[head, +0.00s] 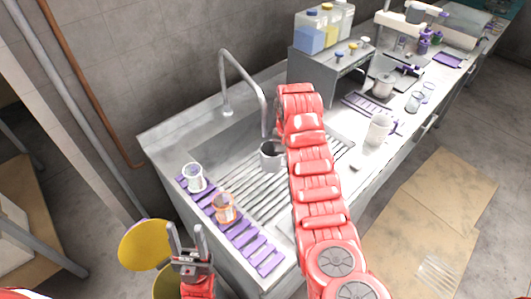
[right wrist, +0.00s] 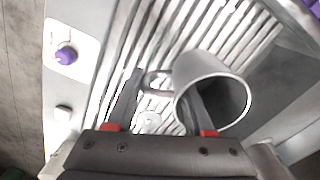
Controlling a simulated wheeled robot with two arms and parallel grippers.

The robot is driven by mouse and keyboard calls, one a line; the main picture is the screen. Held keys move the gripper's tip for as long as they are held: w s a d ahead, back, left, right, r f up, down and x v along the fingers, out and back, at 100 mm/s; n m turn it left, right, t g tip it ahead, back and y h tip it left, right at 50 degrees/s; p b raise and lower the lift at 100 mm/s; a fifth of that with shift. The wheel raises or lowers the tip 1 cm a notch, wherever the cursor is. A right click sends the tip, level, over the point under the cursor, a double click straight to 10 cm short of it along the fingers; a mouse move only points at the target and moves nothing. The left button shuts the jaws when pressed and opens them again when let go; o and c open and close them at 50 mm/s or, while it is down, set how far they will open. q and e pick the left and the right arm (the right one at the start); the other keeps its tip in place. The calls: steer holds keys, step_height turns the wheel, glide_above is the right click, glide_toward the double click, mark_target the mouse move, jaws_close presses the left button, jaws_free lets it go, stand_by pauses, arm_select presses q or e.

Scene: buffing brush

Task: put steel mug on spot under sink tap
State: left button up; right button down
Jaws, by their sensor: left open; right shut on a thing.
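The steel mug (head: 271,155) is grey and stands in or just above the sink (head: 222,132), close below the outlet of the tap (head: 262,100). In the right wrist view the mug (right wrist: 188,68) is tilted in the picture, its open mouth toward the camera. My right gripper (right wrist: 163,82) is shut on the mug, one finger inside the mouth and the other outside, by the handle. In the head view my right arm hides this gripper. My left gripper (head: 186,228) is open and empty in front of the counter. I cannot tell whether the mug touches the sink.
A glass beaker (head: 193,178) and an orange-tinted beaker (head: 225,208) stand on purple strips at the counter's front left. A yellow bin lid (head: 145,245) is beside my left gripper. A white jar (head: 378,128) stands right of my right arm.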

mark_target(286, 166)
steer(key=shift+w, duration=0.3)
steer(key=f+p, duration=0.1)
steer(key=f, duration=0.2)
steer(key=f+p, duration=0.1)
steer(key=shift+s+f+p, duration=0.35)
steer(key=shift+s, duration=0.05)
steer(key=shift+w+f, duration=0.2)
steer(key=shift+f, duration=0.6)
step_height(286, 166, down, 2)
steer(key=shift+f, duration=0.55)
steer(key=shift+f, duration=0.15)
steer(key=shift+c, duration=1.4)
jaws_free()
